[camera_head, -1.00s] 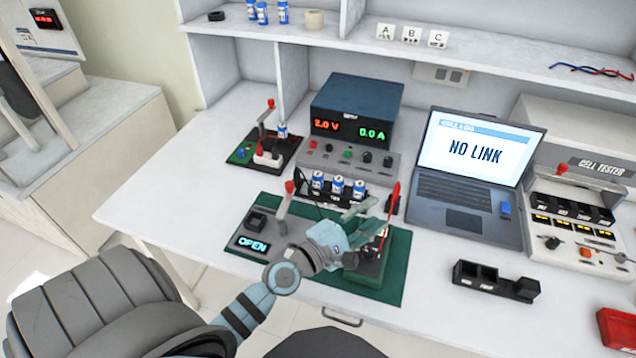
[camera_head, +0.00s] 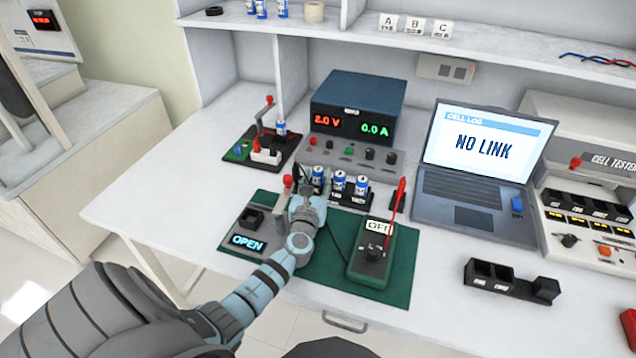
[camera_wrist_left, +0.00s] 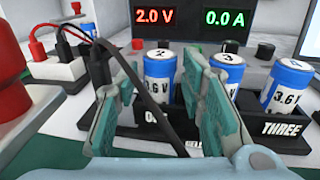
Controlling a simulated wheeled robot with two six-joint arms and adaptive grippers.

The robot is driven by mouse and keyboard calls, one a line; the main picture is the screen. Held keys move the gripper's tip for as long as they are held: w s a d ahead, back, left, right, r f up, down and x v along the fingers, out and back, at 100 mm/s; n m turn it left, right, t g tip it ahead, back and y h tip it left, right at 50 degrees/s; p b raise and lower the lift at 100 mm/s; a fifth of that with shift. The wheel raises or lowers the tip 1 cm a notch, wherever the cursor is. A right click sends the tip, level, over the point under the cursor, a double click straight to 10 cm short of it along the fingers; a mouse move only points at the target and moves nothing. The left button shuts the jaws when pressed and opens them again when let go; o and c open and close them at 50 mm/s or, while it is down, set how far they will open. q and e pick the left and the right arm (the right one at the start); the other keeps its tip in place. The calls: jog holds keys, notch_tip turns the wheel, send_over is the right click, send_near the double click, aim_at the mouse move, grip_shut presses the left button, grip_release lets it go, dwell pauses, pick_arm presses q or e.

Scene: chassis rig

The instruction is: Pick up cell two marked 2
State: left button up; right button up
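Blue and white cells stand upright in a black holder (camera_head: 349,199) in front of the power supply. In the left wrist view, the cell marked 2 (camera_wrist_left: 160,66) is the leftmost, in the slot whose label begins with O. The cell marked 3 (camera_wrist_left: 228,67) stands right of it, and another cell (camera_wrist_left: 287,86) is at the THREE slot. My left gripper (camera_head: 306,186) is open and faces the holder. In its wrist view its fingers (camera_wrist_left: 157,68) stand apart, with cell 2 showing between them; contact cannot be told. The right finger partly covers cell 3. My right gripper is not in view.
A dark cable (camera_wrist_left: 150,85) crosses near the left finger. A red-handled lever (camera_head: 287,182) stands close left of my gripper. A green meter (camera_head: 386,252) with a red probe stands to the right. The power supply (camera_head: 358,100) is behind the holder.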

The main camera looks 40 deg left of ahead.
pick_arm(q)
jog(key=shift+w+a, duration=0.2)
jog(key=shift+w, duration=0.2)
grip_shut()
notch_tip(320, 180, up, 28)
jog(key=p, duration=1.9)
